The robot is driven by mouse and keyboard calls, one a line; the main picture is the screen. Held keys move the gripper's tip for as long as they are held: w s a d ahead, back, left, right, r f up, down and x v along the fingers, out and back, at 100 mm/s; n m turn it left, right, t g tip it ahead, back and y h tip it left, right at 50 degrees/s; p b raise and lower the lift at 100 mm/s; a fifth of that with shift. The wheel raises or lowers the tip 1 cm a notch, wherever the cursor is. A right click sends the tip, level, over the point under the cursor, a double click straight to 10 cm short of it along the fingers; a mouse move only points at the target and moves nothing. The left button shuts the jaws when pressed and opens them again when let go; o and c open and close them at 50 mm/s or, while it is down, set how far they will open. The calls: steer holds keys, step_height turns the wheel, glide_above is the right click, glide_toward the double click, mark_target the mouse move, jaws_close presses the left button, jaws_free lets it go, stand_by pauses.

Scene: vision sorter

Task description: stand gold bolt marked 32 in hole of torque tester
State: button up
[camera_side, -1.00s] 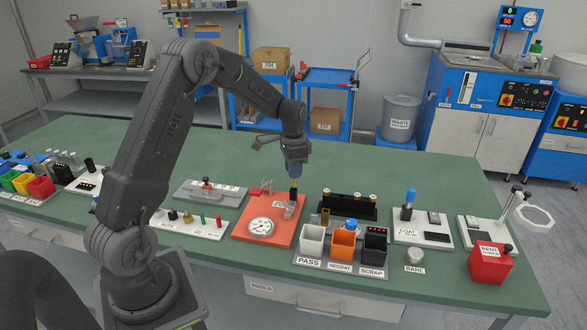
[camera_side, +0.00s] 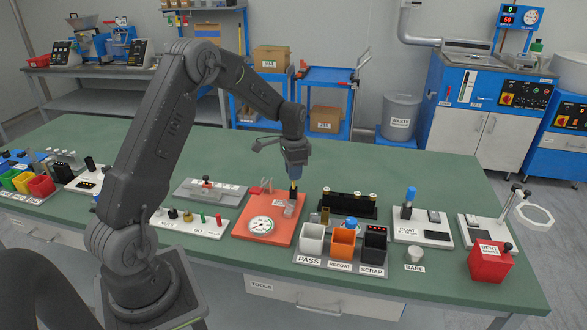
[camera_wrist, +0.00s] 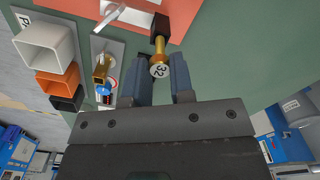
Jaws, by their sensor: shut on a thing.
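The gold bolt marked 32 (camera_wrist: 159,70) is between my gripper's fingers (camera_wrist: 162,82) in the wrist view, its numbered head facing the camera. My gripper, also in the side view (camera_side: 293,180), is shut on it. The bolt's shank points away from the camera toward a black block (camera_wrist: 160,27) at the torque tester. The torque tester is an orange-red plate (camera_side: 250,234) with a round white dial (camera_side: 262,225); my gripper is over its back right part. The hole is hidden, and I cannot tell whether the shank's tip is inside it.
White PASS (camera_side: 311,240), orange RECOAT (camera_side: 342,244) and black SCRAP (camera_side: 375,244) bins stand right of the tester. A black rack (camera_side: 348,206) with several bolts is behind them. A white strip (camera_side: 190,221) with several small parts lies to the left.

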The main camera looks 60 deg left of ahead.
steer(key=shift+f, duration=1.25)
steer(key=o, duration=1.3)
steer(key=shift+r, duration=0.15)
steer(key=shift+r, duration=3.9)
